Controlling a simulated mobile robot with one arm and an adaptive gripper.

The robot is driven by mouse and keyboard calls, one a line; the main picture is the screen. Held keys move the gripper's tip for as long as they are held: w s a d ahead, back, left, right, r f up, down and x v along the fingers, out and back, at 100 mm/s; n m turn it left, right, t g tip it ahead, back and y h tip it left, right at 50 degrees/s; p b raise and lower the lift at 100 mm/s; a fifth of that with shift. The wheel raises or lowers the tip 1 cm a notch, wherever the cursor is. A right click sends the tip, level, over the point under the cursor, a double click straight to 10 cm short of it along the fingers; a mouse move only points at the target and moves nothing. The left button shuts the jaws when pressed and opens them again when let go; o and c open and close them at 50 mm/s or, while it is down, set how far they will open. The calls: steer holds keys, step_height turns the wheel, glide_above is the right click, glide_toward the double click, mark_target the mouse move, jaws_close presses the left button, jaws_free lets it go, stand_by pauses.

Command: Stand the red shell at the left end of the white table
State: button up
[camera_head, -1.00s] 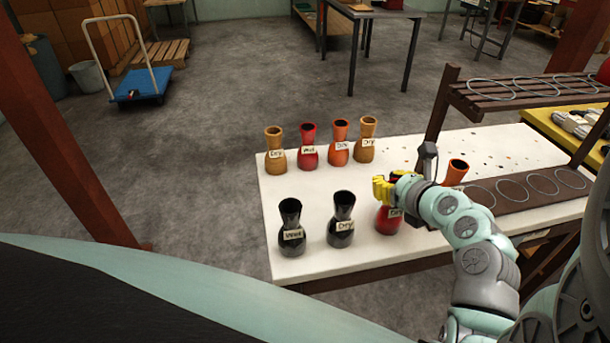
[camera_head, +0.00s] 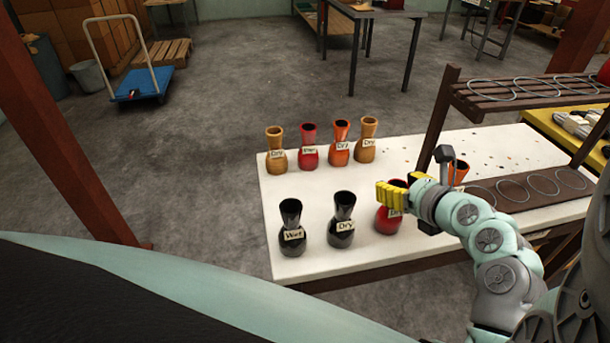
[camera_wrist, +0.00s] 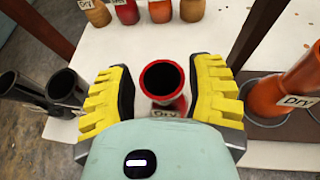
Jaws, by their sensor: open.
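A red shell with a dark open top and a "Dry" label stands upright in the front row of the white table (camera_head: 330,262), right of two black shells. This red shell (camera_head: 388,222) is partly hidden by my gripper (camera_head: 394,195) in the head view. In the wrist view its rim (camera_wrist: 163,97) lies between the two yellow fingers of my gripper (camera_wrist: 163,75). The fingers are open, with narrow gaps beside the rim.
Black shells (camera_head: 292,235) (camera_head: 341,225) stand at the front left. Tan (camera_head: 275,158) (camera_head: 366,145) and orange (camera_head: 340,148) shells stand behind. Bare tabletop lies between the rows.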

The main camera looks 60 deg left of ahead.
steer(key=v, duration=0.8)
steer(key=shift+d, duration=0.15)
steer(key=shift+s+r, duration=0.1)
steer(key=shift+r, duration=0.05)
